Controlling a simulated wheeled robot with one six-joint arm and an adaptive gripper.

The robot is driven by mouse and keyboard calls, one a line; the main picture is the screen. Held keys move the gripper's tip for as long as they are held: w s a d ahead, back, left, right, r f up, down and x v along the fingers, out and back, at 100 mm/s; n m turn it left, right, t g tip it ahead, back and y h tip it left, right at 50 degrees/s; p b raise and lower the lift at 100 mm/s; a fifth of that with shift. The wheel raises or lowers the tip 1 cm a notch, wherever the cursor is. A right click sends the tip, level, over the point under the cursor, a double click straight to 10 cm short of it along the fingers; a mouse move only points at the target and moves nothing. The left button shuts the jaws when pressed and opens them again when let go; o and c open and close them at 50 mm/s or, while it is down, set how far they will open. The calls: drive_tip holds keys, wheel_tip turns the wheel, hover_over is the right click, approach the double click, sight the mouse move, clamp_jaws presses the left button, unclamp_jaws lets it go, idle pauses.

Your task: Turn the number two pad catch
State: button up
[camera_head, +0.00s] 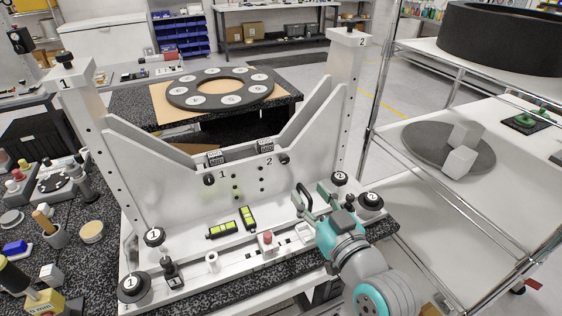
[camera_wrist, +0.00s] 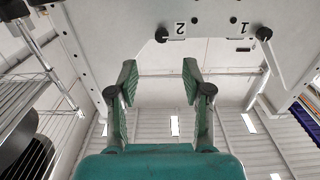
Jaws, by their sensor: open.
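The white mirror fixture (camera_head: 235,205) stands on a dark speckled table. On its upright plate, a small black knob (camera_head: 284,159) sits beside the printed 2 and looks like the number two pad catch. It also shows beside the upside-down 2 in the wrist view (camera_wrist: 161,34). A matching black knob (camera_head: 209,180) sits by the printed 1. My gripper (camera_head: 311,195) is in front of the plate at the right, lower than the number two knob and apart from it. In the wrist view my gripper (camera_wrist: 160,75) is open, with nothing between its teal fingers.
Round black knobs marked 2 (camera_head: 370,201) lie close to my gripper at the fixture's right end. Others marked 1 (camera_head: 132,286) are at the left. Two black-and-yellow-green levels (camera_head: 222,230) lie on the base. A wire rack (camera_head: 470,190) stands at right.

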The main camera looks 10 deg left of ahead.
sight(286, 162)
drive_tip(key=x, duration=1.1)
drive_tip(key=shift+a+r, duration=0.15)
drive_tip(key=shift+s, duration=0.1)
clamp_jaws()
